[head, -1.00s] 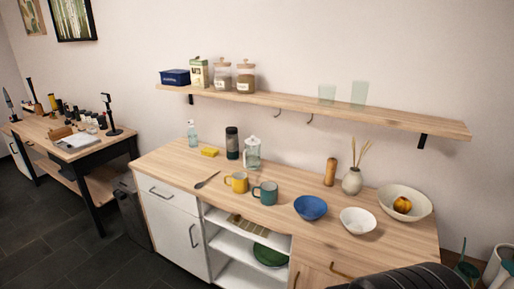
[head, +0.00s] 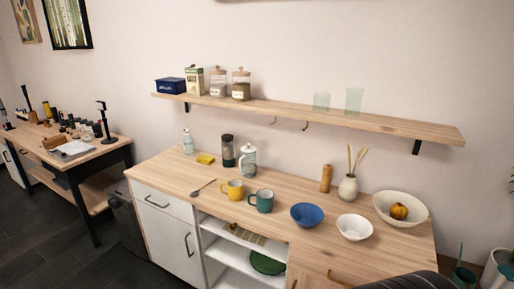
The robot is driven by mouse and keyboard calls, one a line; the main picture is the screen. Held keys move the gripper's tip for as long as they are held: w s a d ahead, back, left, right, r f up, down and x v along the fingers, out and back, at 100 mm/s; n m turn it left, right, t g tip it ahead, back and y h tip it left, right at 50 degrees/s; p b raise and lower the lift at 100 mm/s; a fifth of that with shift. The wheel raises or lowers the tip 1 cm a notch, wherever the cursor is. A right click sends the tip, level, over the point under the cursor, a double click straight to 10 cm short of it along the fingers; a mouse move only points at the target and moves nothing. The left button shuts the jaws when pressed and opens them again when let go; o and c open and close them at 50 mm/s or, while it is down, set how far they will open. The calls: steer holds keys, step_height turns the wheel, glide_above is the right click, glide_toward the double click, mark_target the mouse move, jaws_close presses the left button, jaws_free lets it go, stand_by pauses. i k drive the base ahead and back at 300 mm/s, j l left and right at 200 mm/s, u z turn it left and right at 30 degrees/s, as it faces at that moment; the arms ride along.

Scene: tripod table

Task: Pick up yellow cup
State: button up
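The yellow cup (head: 234,190) stands upright on the wooden counter (head: 165,170), near its front edge, with its handle to the left. A teal cup (head: 264,201) stands close to its right. A dark rounded part of my own body shows at the bottom right corner of the head view. My gripper is not in view.
A spoon (head: 202,188) lies left of the yellow cup. Behind are a yellow sponge (head: 205,159), a dark tumbler (head: 228,151) and a glass press (head: 248,160). A blue bowl (head: 308,215) and white bowl (head: 354,227) stand right. A shelf (head: 300,113) hangs above.

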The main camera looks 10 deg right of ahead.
mark_target(236, 193)
steer(key=i+j+z, duration=0.35)
steer(key=i+j, duration=0.4)
steer(key=i, duration=0.25)
steer(key=i+j+z, duration=0.35)
steer(key=i+j, duration=0.6)
